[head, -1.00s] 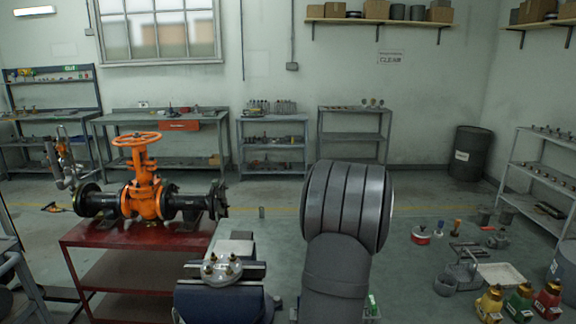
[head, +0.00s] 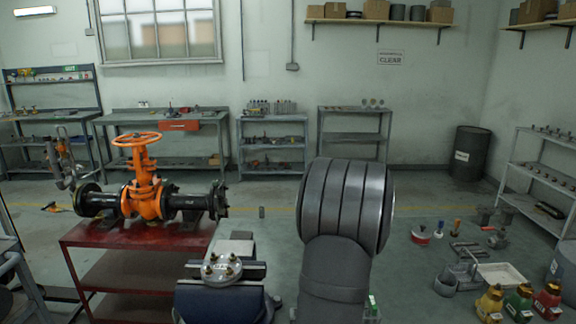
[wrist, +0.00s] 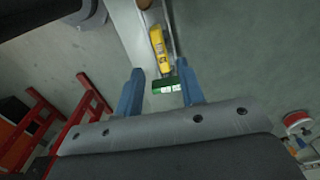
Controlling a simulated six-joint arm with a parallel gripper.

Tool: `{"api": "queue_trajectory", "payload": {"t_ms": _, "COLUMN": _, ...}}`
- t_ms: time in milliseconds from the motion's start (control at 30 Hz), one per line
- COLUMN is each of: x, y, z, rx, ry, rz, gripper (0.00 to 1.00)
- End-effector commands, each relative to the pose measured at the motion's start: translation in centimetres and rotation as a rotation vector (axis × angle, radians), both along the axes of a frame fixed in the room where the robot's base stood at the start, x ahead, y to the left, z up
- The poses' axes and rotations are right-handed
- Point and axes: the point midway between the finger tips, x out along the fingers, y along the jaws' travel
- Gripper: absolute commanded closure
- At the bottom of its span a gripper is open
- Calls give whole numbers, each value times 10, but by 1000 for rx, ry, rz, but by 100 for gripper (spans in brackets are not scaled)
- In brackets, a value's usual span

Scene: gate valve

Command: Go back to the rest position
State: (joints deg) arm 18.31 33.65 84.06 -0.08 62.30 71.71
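My gripper (wrist: 161,80) shows in the wrist view with its two blue fingers spread apart. Nothing is clearly held between them. A green block-like thing with white marks (wrist: 167,88) and a yellow tool-like item (wrist: 158,42) show in the gap and past it, over a grey surface; I cannot tell their exact distance from the fingers. In the head view my own arm link fills the lower middle and my gripper is not visible. The orange gate valve (head: 144,190) stands upright on a red stand (head: 85,240), apart from my arm.
A blue vise-like fixture (head: 220,302) with a round flanged part (head: 221,268) stands left of my arm. Yellow, green and red bottles (head: 519,302) and a white tray (head: 500,275) are at right. Red stand legs (wrist: 85,100) show in the wrist view. Open floor lies behind my arm.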

Motion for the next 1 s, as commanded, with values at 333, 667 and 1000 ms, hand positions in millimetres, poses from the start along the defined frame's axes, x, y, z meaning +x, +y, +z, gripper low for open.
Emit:
{"api": "queue_trajectory", "payload": {"t_ms": 333, "x": -1, "y": 0, "z": 42, "rx": 2, "ry": 5, "rz": 0, "gripper": 64}}
{"api": "queue_trajectory", "payload": {"t_ms": 667, "x": -1, "y": 0, "z": -25, "rx": 1, "ry": 4, "rz": 0, "gripper": 64}}
{"api": "queue_trajectory", "payload": {"t_ms": 1000, "x": 1, "y": 0, "z": -41, "rx": -2, "ry": -5, "rz": 0, "gripper": 64}}
